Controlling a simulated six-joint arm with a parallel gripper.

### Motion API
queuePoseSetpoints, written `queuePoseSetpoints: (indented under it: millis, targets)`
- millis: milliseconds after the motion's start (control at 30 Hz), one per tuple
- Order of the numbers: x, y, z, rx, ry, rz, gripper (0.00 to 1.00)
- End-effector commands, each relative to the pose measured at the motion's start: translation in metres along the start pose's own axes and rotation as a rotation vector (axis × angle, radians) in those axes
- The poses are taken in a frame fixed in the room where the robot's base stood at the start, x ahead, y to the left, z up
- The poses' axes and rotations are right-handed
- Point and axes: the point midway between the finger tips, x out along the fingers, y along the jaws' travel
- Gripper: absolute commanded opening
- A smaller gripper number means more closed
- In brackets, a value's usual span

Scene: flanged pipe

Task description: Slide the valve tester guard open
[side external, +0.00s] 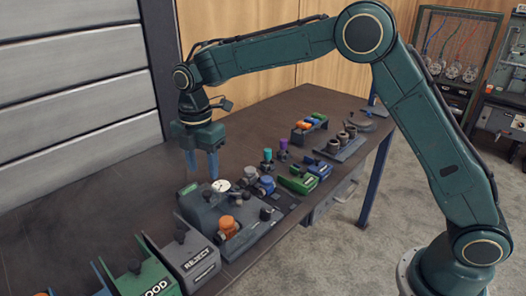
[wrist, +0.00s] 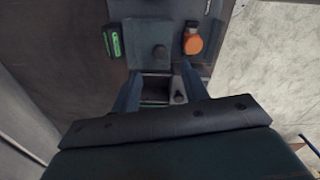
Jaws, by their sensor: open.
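The valve tester (side external: 207,212) is a grey box on the dark bench, with a white dial gauge, a green label and an orange knob on or beside it. In the wrist view its grey body (wrist: 172,18) shows at the top, with the orange knob (wrist: 193,44) at right. A flat grey plate with a small dark knob (wrist: 148,48) lies left of the orange knob; it may be the guard, but I cannot tell for sure. My gripper (side external: 203,176) is open, pointing down above the tester's far side. Its fingers (wrist: 160,80) are apart with nothing visibly held between them.
A grey REJECT bin (side external: 188,258) and a green bin (side external: 145,280) stand at the near left. Blue and green blocks (side external: 298,182), small coloured parts and a rack (side external: 309,128) stand to the right. The bench's far left surface is clear.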

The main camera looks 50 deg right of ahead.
Motion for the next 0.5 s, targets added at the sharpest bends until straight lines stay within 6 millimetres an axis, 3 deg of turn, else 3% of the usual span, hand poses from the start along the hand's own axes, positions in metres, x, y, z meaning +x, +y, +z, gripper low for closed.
queuePoseSetpoints:
  millis: [200,500]
  targets:
    - [-0.038,0.001,0.000,0.000,0.000,0.005,0.45]
    - [-0.068,0.000,0.000,-0.001,0.000,0.002,0.45]
